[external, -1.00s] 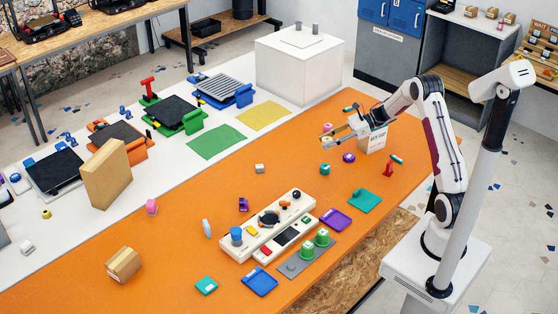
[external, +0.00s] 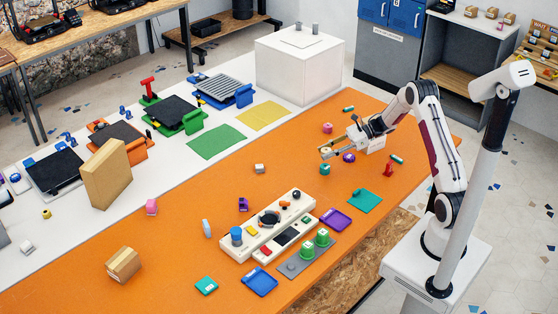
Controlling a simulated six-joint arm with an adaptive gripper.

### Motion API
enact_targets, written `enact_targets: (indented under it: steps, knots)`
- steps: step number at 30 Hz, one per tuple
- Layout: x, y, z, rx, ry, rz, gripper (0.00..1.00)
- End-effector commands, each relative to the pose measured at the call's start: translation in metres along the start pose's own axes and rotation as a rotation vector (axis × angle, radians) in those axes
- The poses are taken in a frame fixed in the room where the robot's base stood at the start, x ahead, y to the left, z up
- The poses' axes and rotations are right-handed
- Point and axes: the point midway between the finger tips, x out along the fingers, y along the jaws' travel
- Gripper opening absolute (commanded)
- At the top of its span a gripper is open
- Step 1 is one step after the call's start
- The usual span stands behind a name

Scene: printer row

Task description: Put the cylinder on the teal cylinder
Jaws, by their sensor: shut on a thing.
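My gripper (external: 324,153) is low over the right part of the orange table. It is shut on a small yellowish cylinder (external: 326,150), partly hidden by the fingers. The teal cylinder (external: 325,169) stands on the table just below the fingertips in the picture. From this view I cannot tell whether the held cylinder touches it or is still apart.
A purple round piece (external: 348,158) lies right of the teal cylinder. A pink piece (external: 327,128) stands behind the gripper. A red piece (external: 388,168) stands to the right.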

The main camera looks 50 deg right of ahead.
Motion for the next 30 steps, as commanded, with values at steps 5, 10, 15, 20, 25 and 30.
enact_targets:
  steps: [5, 10, 15, 20, 25, 30]
  knots:
    - [0.003, -0.001, -0.008, -0.001, -0.001, -0.001, 0.08]
    - [0.003, -0.001, -0.008, -0.001, 0.000, -0.001, 0.08]
    - [0.004, -0.001, -0.009, -0.001, 0.000, -0.001, 0.08]
    - [0.008, 0.000, -0.019, 0.001, 0.000, 0.000, 0.08]
    - [0.014, 0.000, -0.035, 0.001, 0.000, 0.000, 0.08]
    - [0.018, -0.001, -0.042, -0.002, 0.000, -0.001, 0.08]
